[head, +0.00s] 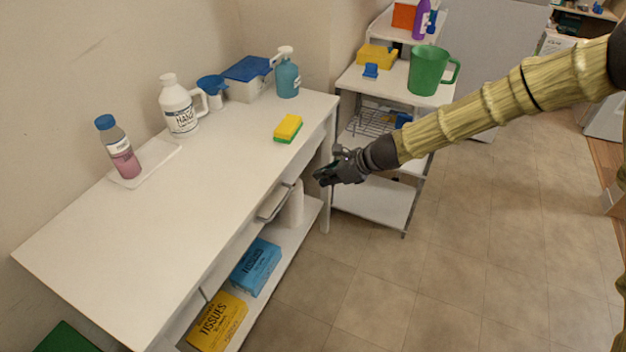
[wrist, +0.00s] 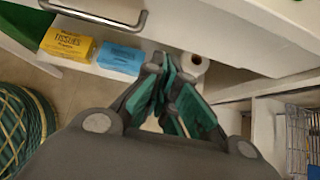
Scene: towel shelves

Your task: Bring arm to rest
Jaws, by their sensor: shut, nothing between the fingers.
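My gripper (head: 322,177) is shut and empty at the end of my outstretched arm, in the air just off the front right end of the white table (head: 160,245). In the head view it appears near a drawer handle (head: 274,204), with the tiled floor below. In the wrist view its teal-padded fingers (wrist: 168,85) are together, pointing toward the table's lower shelf. They hold nothing.
A yellow tissue box (head: 217,322), a blue tissue box (head: 256,266) and a paper roll (head: 292,205) stand on the lower shelf. A white shelf cart (head: 375,200) with a green pitcher (head: 428,70) stands behind the arm. A sponge (head: 288,128) lies on the table. Floor at right is clear.

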